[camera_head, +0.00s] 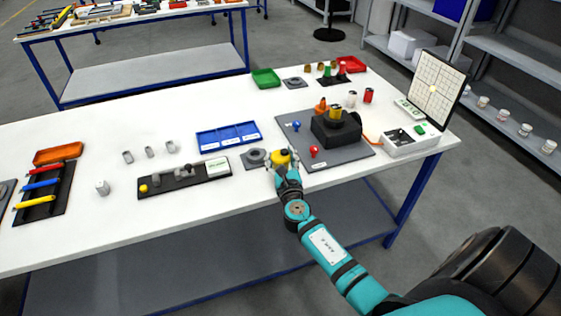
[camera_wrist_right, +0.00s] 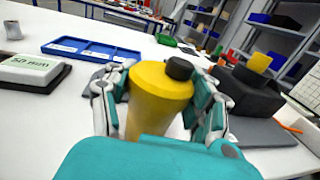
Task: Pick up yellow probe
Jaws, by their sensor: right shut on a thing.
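The yellow probe (camera_head: 280,157) is a rounded yellow piece with a small black knob on top. It also shows large in the right wrist view (camera_wrist_right: 160,95). My right gripper (camera_head: 283,167) is shut on it, with one finger on each side. The probe is upright to slightly tilted and stands beside a grey ring-shaped holder (camera_head: 256,156). Its lower end is hidden by my gripper, so I cannot tell if it touches the table. My left gripper is not in view.
A grey board (camera_head: 343,160) with a black block (camera_head: 336,131) lies right of the gripper. A blue tray (camera_head: 229,138) and a black gauge holder (camera_head: 206,179) are to the left. The white table (camera_head: 100,230) has free room at its front left.

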